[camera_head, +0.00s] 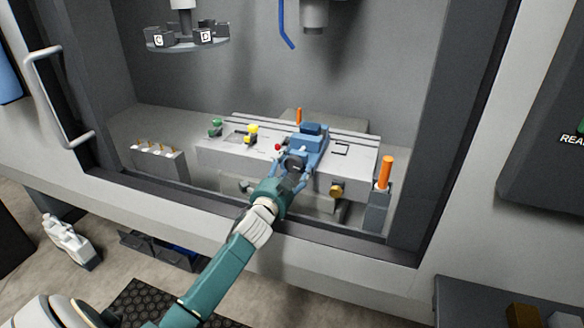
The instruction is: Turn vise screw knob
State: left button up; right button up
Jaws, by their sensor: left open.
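The blue vise (312,137) sits on the light grey slotted table inside the machine. A dark round knob (294,161) is at the vise's near end. My left gripper (291,170) reaches in from the front, its fingers open on either side of the knob. I cannot tell whether the fingers touch it. The gripper and wrist hide part of the knob and the table's front face. My right gripper is not in view.
The slotted table (222,154) also bears small green, yellow and red-topped parts left of the vise. An orange cylinder (385,172) stands on a grey block at right. A rack (158,160) stands at left. A tool disc (187,43) and a spindle (314,16) hang above.

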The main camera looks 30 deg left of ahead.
pick_arm(q)
jog(key=shift+s, duration=0.1)
jog(key=v, duration=1.1)
jog(key=shift+s, duration=0.4)
jog(key=w+a+m+p, duration=0.1)
jog(key=w+m, duration=0.2)
jog(key=w, duration=0.1)
jog(key=w+m, duration=0.3)
jog(key=w, duration=0.1)
jog(key=w+a+m+p, duration=0.1)
jog(key=w+m, duration=0.1)
jog(key=w, duration=0.2)
jog(key=shift+w+a+m+p, duration=0.1)
jog(key=shift+a+m+p, duration=0.2)
jog(key=shift+a+m, duration=0.1)
jog(key=c, duration=1.2)
